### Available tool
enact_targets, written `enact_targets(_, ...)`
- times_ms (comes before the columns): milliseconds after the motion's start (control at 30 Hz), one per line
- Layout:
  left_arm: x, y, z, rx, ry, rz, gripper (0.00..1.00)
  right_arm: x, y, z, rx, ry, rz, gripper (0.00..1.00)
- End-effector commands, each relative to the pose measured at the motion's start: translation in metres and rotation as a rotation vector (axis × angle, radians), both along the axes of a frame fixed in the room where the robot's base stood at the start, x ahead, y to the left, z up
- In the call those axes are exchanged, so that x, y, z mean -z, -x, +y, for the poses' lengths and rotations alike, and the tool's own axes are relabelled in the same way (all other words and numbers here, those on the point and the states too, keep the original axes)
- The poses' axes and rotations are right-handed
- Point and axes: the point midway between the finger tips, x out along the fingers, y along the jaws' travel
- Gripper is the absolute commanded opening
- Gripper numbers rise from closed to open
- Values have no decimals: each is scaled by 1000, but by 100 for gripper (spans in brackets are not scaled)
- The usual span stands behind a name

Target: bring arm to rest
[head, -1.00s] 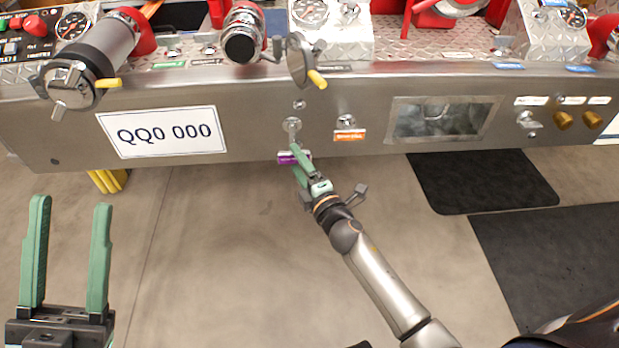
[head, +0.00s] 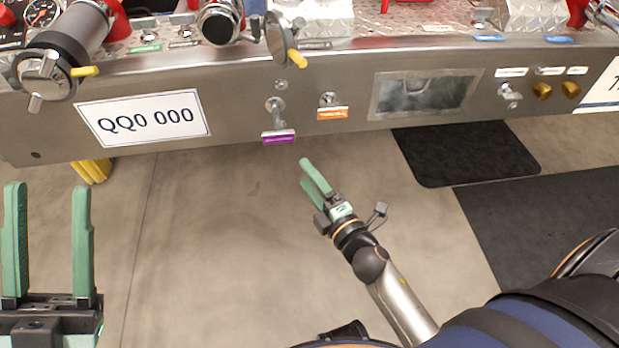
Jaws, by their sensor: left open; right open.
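My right gripper (head: 312,180) is in the middle of the head view, over the bare floor just below the steel bumper panel (head: 240,105). Its green fingers are open, and nothing shows between them. It is apart from the small lever (head: 276,113) with the purple label (head: 278,137) on the panel. My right arm (head: 400,305) runs from the gripper down to the lower right. My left gripper (head: 48,240) is at the lower left, its two green fingers pointing up, open wide and empty.
A pipe valve with a yellow handle (head: 84,71) juts out at left. Black mats (head: 465,153) lie at right; the middle floor is free.

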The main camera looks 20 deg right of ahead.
Motion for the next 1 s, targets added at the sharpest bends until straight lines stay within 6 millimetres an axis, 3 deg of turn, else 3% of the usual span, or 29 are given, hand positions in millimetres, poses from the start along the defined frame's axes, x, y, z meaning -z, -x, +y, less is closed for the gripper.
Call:
enact_targets(367, 1, 0, 0, 0, 3, 5, 50, 0, 0, 0, 0, 0, 0, 70)
enact_targets(467, 2, 0, 0, 0, 5, 8, 50, -10, 1, 2, -17, -33, -19, 70)
enact_targets(567, 1, 0, 0, 0, 4, 6, 50, -44, 8, 12, -82, -164, -81, 70)
enact_targets(667, 1, 0, 0, 1, 3, 4, 50, -100, 27, 28, -211, -391, -170, 70)
enact_targets(800, 1, 0, 0, 1, 2, 3, 50, -177, 65, 48, -430, -714, -257, 70)
enact_targets(1000, 1, 0, 0, 1, 1, 3, 50, -255, 120, 59, -702, -1061, -301, 70)
